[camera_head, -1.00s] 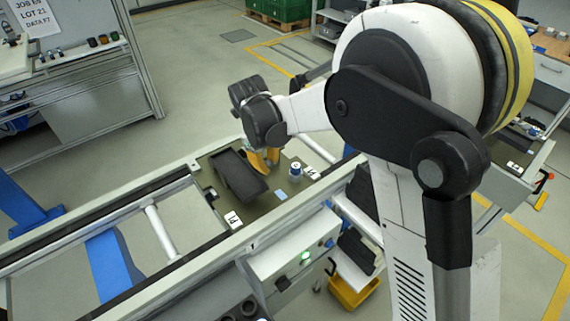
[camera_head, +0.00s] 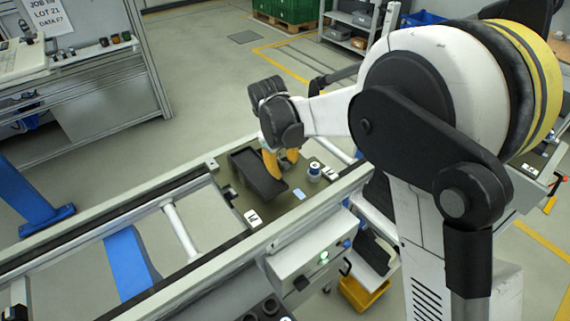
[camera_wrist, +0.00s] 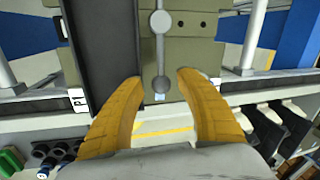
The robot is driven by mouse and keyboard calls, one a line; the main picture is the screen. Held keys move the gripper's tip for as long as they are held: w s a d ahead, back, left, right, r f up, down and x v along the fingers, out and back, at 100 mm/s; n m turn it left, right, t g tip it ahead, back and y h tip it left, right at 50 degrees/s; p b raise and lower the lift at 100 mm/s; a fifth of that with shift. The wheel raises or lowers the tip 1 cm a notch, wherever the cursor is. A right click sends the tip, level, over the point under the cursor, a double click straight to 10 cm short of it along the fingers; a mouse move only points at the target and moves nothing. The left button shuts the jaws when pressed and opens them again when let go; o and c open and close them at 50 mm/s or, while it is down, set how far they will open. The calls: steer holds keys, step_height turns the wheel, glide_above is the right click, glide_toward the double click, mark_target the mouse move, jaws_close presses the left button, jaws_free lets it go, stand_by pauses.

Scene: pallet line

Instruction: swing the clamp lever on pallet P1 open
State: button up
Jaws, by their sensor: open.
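The pallet P1 (camera_head: 229,196) sits on the conveyor frame in the head view. A long dark tray (camera_head: 258,178) lies on it. In the head view my gripper (camera_head: 281,160) is above the pallet, and the lever is not clear there.
The dark tray's wall (camera_wrist: 90,45) stands close beside my left finger. A blue-and-white round part (camera_head: 314,170) stands on the pallet to the right.

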steer(key=shift+r, duration=0.15)
step_height(320, 180, up, 12)
steer(key=s+a, duration=0.1)
steer(key=shift+s+a+f, duration=0.2)
steer(key=shift+s+f, duration=0.05)
steer(key=shift+s, duration=0.15)
stand_by(0.3)
steer(key=s+d+r+n+t+y+b, duration=0.1)
steer(key=s+d+n, duration=0.45)
steer(key=d, duration=0.25)
steer(key=s+d+r+n+t+b, duration=0.1)
steer(key=s+d+r+n+b, duration=0.1)
steer(key=s+d+n, duration=0.4)
steer(key=s+d+f+n+t+b, duration=0.2)
steer(key=s+d+f+n, duration=0.5)
steer(key=n, duration=0.7)
steer(key=s+d+t, duration=0.1)
steer(key=s+d, duration=0.1)
steer(key=d, duration=0.2)
steer(key=shift+s+d, duration=0.35)
steer(key=shift+d, duration=0.05)
